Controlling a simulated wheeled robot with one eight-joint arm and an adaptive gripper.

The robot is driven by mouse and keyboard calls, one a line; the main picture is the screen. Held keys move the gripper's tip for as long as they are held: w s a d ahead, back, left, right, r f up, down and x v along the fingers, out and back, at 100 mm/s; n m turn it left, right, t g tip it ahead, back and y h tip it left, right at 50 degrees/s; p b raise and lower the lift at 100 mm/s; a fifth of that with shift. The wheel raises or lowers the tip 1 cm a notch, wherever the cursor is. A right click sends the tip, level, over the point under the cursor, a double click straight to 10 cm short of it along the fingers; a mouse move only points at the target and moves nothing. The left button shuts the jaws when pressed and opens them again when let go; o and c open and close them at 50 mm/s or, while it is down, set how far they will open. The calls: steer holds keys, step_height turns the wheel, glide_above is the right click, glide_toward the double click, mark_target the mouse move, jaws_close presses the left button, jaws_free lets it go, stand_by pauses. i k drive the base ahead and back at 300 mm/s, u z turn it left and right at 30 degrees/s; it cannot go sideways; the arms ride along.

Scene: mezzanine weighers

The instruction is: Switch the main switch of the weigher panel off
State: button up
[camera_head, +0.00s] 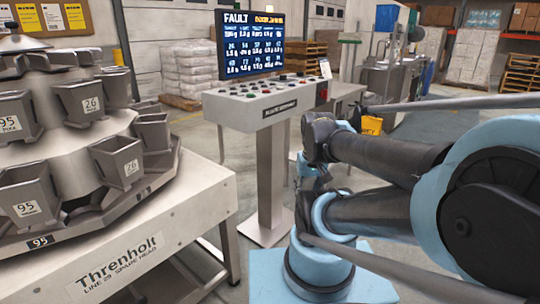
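The weigher panel (222,108) is a pale slanted console on a post in the middle of the view, with several small coloured buttons on top. Its screen (250,42) reads FAULT. A small red-and-black part (322,91) sits on the panel's right end and looks like the main switch; its setting is too small to read. My folded arm reaches in from the right, with its dark and light-blue wrist end below and right of the panel, apart from that part in the picture. My gripper's fingers cannot be made out there.
A multihead weigher (75,165) with grey buckets fills the left, on a frame (140,262) marked Threnholt. A metal table (350,92) stands behind the panel. Stacked sacks (183,60) and pallets (522,75) stand farther back. Open floor lies around the panel's post.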

mark_target(323, 93)
steer(key=z, duration=0.55)
steer(key=k, duration=1.25)
steer(key=z, duration=0.5)
steer(key=i, duration=1)
steer(key=u, duration=0.55)
steer(key=i, duration=0.9)
steer(key=u, duration=0.2)
